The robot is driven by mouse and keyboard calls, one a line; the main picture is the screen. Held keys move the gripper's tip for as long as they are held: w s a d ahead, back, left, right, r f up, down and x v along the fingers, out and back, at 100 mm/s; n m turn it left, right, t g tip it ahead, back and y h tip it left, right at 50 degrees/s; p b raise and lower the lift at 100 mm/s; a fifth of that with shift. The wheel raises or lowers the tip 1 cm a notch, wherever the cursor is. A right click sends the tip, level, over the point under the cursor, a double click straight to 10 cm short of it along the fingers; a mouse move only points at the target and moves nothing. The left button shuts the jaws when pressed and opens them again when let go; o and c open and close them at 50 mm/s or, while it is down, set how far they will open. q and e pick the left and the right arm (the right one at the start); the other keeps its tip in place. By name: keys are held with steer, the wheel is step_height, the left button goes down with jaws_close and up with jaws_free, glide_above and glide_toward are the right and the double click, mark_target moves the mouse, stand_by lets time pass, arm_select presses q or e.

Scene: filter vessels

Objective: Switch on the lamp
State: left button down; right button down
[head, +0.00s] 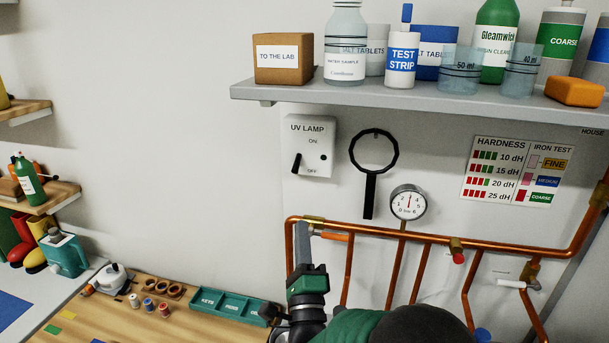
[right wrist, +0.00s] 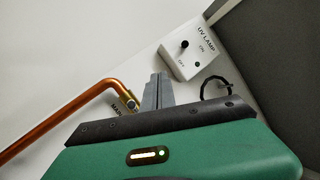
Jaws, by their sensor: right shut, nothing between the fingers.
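The UV lamp switch box (head: 309,146) is white and fixed to the wall below the shelf. Its black lever (head: 296,163) points down, towards the OFF mark; ON is printed above. A small dark green indicator (head: 323,157) on the box looks unlit. The box also shows in the right wrist view (right wrist: 203,52), just beyond the fingertips. My right gripper (head: 303,229) is below the box, apart from it, fingers pointing up. Its grey fingers are together and empty, also in the right wrist view (right wrist: 160,77). My left gripper is not in view.
A magnifying glass (head: 370,198) and a pressure gauge (head: 408,202) are right of the box. Copper pipes (head: 390,236) run along the wall beside my right gripper. The loaded shelf (head: 420,103) juts out above. The wall left of the box is clear.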

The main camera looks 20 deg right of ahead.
mark_target(297, 163)
steer(key=s+r+m+h, duration=0.1)
steer(key=r+m+t+h, duration=0.1)
steer(key=r, duration=0.1)
steer(key=shift+s+m, duration=0.4)
steer(key=p+x, duration=0.4)
steer(key=x, duration=0.5)
steer(key=shift+r+p, duration=0.2)
steer(key=shift+p, duration=0.2)
steer(key=shift+w+d+r, duration=0.1)
steer(key=shift+w+r, duration=0.05)
steer(key=shift+w, duration=0.2)
steer(key=shift+s+r, duration=0.15)
